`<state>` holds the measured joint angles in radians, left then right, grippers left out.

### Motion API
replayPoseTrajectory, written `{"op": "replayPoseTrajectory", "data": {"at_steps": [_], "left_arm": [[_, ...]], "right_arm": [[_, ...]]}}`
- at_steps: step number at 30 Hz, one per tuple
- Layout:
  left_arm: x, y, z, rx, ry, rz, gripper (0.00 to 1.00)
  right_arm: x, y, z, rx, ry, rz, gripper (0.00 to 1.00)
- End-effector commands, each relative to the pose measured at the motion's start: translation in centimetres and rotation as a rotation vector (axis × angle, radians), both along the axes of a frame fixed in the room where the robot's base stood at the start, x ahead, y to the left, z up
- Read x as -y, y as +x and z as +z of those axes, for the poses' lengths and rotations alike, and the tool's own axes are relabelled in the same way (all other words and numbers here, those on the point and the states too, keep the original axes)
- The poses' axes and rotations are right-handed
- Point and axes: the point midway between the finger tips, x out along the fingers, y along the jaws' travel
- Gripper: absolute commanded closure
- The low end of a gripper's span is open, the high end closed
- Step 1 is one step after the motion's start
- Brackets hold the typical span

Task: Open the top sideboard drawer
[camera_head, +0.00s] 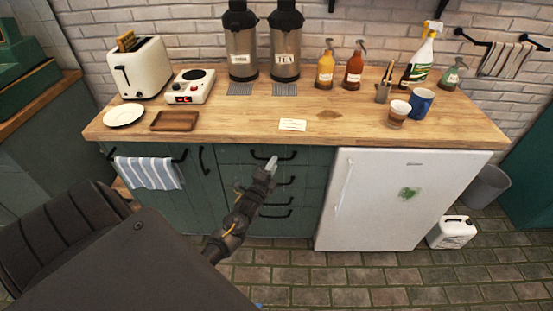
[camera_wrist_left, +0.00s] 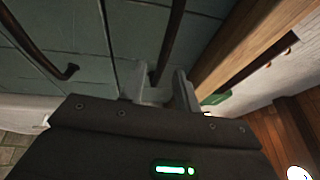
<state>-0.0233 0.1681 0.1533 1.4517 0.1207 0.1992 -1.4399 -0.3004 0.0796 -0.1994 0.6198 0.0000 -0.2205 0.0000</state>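The green sideboard has a stack of several drawers, each with a dark bar handle. The top drawer (camera_head: 235,154) sits just under the wooden worktop and looks closed. Its handle (camera_head: 285,156) is partly behind my left gripper (camera_head: 271,164), which reaches it from below. In the left wrist view, the two fingers of my left gripper (camera_wrist_left: 163,92) stand apart. A dark handle bar (camera_wrist_left: 172,40) runs down to the gap between them, and I see no firm contact. My right gripper is in neither view.
The worktop (camera_head: 225,125) holds a toaster (camera_head: 140,70), urns, bottles, cups and a white card (camera_head: 292,125). A striped towel (camera_head: 150,173) hangs on the left. A white fridge (camera_head: 380,200) stands right of the drawers. The tiled floor (camera_head: 350,272) in front is clear.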

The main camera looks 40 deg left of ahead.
Motion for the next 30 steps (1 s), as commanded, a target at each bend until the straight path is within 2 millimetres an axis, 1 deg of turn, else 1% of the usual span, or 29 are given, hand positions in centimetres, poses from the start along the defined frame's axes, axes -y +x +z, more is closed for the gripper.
{"op": "replayPoseTrajectory", "data": {"at_steps": [1,3,6,10,18,20,24,26,30], "left_arm": [[-0.3,0.8,0.3,0.001,0.0,0.001,0.68],[-0.5,1.8,0.3,0.0,0.0,0.001,0.68],[-0.7,2.7,0.3,-0.001,0.0,0.0,0.68],[-0.8,3.3,0.4,-0.001,0.0,0.0,0.68],[-0.9,3.4,0.3,-0.001,0.0,0.0,0.68],[-0.9,3.4,0.3,-0.001,0.0,0.0,0.75],[-0.9,3.4,0.3,-0.001,0.0,0.0,0.93],[-0.9,3.4,0.3,-0.001,0.0,0.0,1.0],[-0.9,3.4,0.3,-0.002,-0.001,0.0,1.0]], "right_arm": [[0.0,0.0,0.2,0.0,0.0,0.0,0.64],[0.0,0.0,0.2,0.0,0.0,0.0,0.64],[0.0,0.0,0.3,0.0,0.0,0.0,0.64],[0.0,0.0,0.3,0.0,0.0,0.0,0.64],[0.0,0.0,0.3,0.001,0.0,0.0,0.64],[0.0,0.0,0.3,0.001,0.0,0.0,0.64],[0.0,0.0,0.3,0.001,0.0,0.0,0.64],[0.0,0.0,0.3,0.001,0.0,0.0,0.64],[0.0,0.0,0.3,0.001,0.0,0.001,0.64]]}}
